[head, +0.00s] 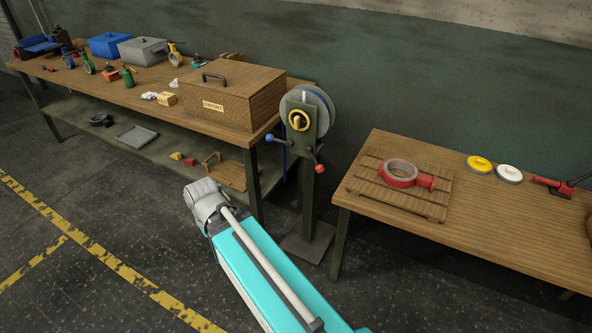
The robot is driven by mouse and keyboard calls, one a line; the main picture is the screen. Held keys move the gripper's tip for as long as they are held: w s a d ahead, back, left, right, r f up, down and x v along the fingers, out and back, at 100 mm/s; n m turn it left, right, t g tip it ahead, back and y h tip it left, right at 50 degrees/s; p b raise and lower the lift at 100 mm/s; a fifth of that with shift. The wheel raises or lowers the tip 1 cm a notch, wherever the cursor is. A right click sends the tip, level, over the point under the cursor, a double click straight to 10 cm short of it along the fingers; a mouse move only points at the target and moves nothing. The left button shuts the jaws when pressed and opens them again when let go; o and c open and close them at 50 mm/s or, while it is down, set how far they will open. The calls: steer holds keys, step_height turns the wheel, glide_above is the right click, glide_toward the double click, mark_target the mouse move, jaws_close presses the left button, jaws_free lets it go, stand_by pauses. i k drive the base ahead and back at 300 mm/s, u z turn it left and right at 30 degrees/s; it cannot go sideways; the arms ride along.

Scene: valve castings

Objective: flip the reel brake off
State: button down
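A reel (322,102) with a grey disc and blue line on its rim is mounted on a dark green post (309,205) between two benches. A yellow ring-shaped part (299,120) sits on the front of its plate. A short lever with a blue ball (269,138) sticks out left of the plate, and a red ball (320,168) sits at its lower right. I cannot tell which of these is the brake. My teal arm reaches up from the bottom, its grey joint left of the post. My gripper is not visible.
A wooden chest (228,94) stands at the left bench's near end, close to the reel. The right bench (485,230) holds a slatted pallet (368,188) with a red valve casting (398,172), plus yellow and white discs. Open floor lies left of my arm.

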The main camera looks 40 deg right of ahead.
mark_target(319, 168)
steer(key=u, duration=0.3)
steer(key=k, duration=0.9)
steer(key=z, duration=0.8)
steer(key=i, duration=1)
steer(key=u, duration=0.05)
